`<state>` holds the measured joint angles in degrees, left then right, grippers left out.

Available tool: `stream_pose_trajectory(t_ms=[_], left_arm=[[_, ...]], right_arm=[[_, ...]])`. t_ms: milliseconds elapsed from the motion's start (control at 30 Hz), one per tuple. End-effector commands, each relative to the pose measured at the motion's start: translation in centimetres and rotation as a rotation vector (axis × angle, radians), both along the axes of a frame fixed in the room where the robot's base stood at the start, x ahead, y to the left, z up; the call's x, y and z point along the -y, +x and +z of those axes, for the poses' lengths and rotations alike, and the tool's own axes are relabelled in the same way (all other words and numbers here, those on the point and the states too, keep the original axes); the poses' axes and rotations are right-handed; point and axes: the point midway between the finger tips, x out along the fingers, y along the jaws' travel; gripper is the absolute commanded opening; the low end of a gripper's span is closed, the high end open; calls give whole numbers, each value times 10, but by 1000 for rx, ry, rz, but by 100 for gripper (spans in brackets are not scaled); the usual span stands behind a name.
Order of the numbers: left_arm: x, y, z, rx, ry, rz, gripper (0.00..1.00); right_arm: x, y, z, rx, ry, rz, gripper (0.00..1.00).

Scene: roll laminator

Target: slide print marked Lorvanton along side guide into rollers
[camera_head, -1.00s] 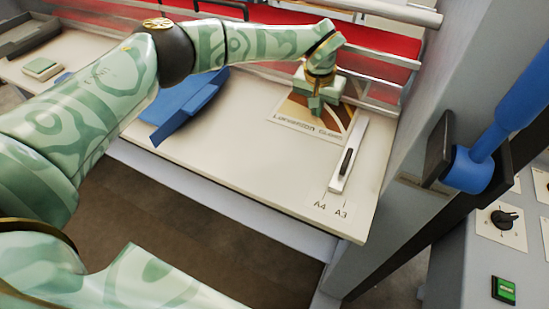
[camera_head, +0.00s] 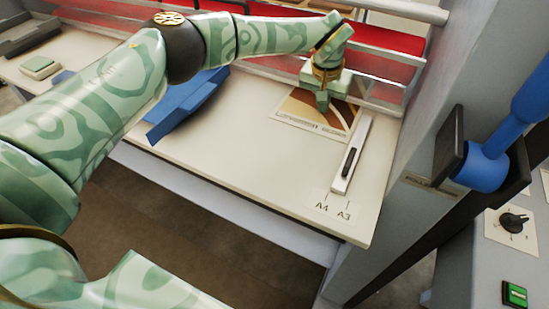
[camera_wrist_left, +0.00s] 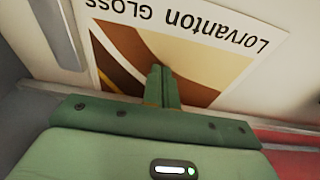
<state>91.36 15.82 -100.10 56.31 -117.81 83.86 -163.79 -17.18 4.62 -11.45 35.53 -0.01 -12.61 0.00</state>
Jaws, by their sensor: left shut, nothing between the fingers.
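The print marked Lorvanton (camera_head: 302,121) lies flat on the pale feed table, its lettering along the near edge. It also shows in the left wrist view (camera_wrist_left: 215,48), with brown and tan curves. The side guide (camera_head: 342,182), a white bar with a dark slot, lies close along the print's right side; it shows at left in the wrist view (camera_wrist_left: 60,33). My left gripper (camera_head: 321,108) is shut with nothing between its fingers, pointing down, fingertips at the print's surface. The red rollers (camera_head: 385,38) lie just beyond. The print's far edge is partly hidden by my gripper. My right gripper is out of view.
A metal rail (camera_head: 385,93) runs before the rollers. A blue tray-like object (camera_head: 185,105) lies left on the table. A grey side housing with a blue-handled lever (camera_head: 482,165) stands at right. A4 and A3 marks lie near the guide's near end. The front middle of the table is clear.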

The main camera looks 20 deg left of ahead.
Motion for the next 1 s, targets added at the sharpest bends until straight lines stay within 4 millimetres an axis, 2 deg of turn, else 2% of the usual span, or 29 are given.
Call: stream_pose_trajectory(t_ms=[267, 600, 1000], left_arm=[[2, 0, -2, -2, 0, -3, 0], [1, 0, 19, 1, 0, -2, 0], [1, 0, 22, 1, 0, -1, 0]], right_arm=[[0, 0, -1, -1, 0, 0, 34], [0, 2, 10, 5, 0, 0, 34], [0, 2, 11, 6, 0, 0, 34]])
